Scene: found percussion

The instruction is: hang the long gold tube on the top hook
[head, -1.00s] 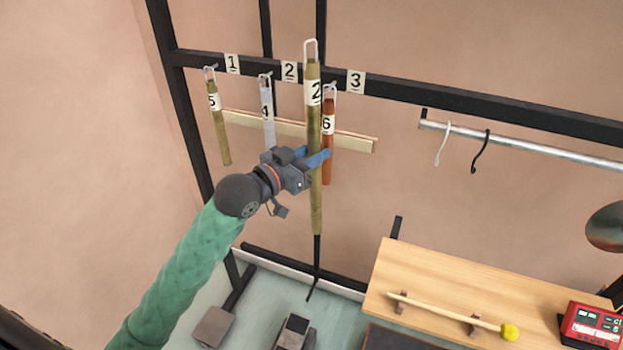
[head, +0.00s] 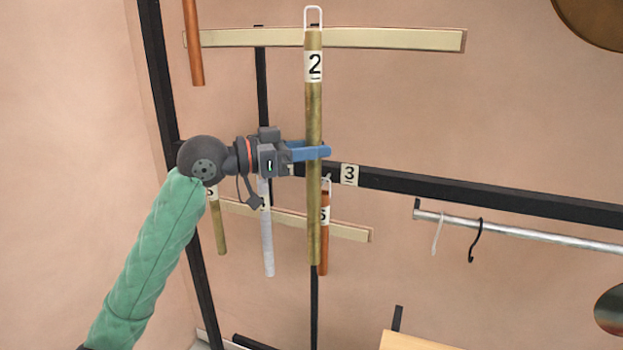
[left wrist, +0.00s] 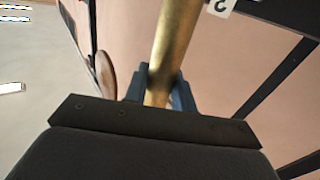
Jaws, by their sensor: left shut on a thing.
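The long gold tube (head: 314,215) hangs upright in my left gripper (head: 318,152), with a white tag marked 2 and a white loop (head: 313,14) at its top. My left gripper is shut on it near its middle, and the loop is free in the air. In the left wrist view the gold tube (left wrist: 175,45) runs up between the blue fingers (left wrist: 162,90). The upper rail (head: 390,39) is a pale wooden bar behind the tube's top. The top hook cannot be made out. My right gripper is not in view.
A copper tube (head: 194,45) hangs at the upper left. Below, a short gold tube (head: 219,228), a silver tube (head: 267,240) and a copper tube (head: 324,245) hang near the black bar (head: 470,194). White and black hooks (head: 474,240) hang from a metal rod at right.

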